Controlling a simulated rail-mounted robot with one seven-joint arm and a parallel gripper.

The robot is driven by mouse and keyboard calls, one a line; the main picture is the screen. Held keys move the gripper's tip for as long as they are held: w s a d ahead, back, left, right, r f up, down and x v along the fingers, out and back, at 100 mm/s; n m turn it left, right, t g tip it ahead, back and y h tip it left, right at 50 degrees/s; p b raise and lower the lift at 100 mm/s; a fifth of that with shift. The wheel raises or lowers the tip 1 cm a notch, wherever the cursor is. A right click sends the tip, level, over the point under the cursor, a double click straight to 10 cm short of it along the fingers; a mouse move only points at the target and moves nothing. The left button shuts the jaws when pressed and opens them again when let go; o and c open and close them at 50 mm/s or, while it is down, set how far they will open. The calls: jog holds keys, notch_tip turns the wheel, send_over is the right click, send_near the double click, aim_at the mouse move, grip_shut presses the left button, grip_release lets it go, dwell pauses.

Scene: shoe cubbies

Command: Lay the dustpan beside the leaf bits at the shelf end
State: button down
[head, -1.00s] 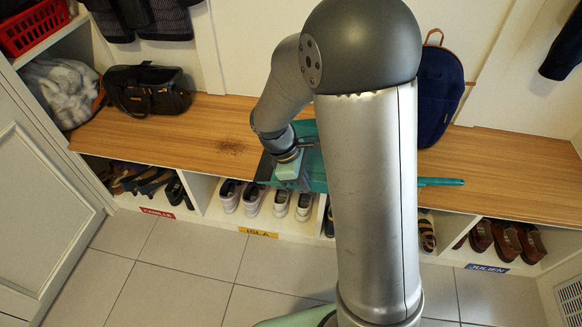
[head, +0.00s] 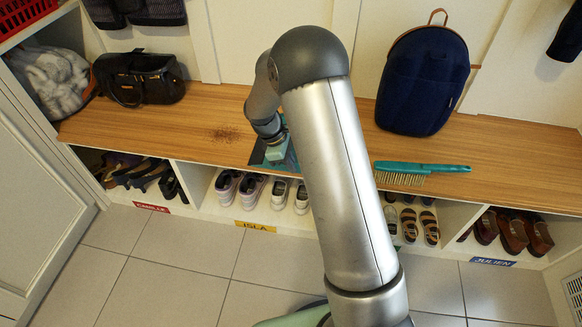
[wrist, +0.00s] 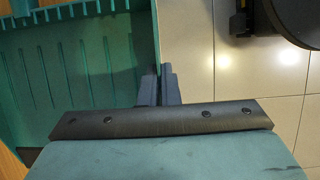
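The leaf bits (head: 225,134) are a small brown scatter on the wooden bench top, left of my arm. The teal dustpan (head: 258,152) shows just right of them, near the bench's front edge, mostly hidden behind my arm. In the wrist view the dustpan (wrist: 90,60) fills the left side, with its ribbed inside visible. My gripper (wrist: 159,88) has its two dark fingers on either side of the dustpan's thin side wall, closed on it. In the head view my gripper (head: 275,148) is over the dustpan. Whether the dustpan touches the bench I cannot tell.
A teal brush (head: 422,168) lies at the bench's front edge, right of my arm. A navy backpack (head: 425,80) stands behind it. A black handbag (head: 140,78) sits at the left. Shoes fill the cubbies below. The bench (head: 520,165) is clear at the right.

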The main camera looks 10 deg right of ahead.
jog(key=shift+f, duration=0.15)
jog(key=c, duration=1.7)
grip_release()
jog(key=p+v, duration=0.5)
jog(key=v, duration=0.7)
jog(key=s+d+r+m+y, duration=0.1)
jog(key=s+d+r+m, duration=0.1)
jog(key=s+r+m, duration=0.3)
jog(key=s+d+r+y, duration=0.1)
jog(key=s+d+r, duration=0.1)
jog(key=s, duration=0.5)
jog(key=s+m, duration=0.2)
jog(key=s, duration=0.3)
jog(key=s+m+y, duration=0.1)
jog(key=s+m, duration=0.2)
jog(key=s, duration=0.3)
jog(key=s+m+t+y, duration=0.1)
jog(key=s+m, duration=0.2)
jog(key=s, duration=0.3)
jog(key=shift+d+r, duration=0.3)
jog(key=shift+d, duration=0.05)
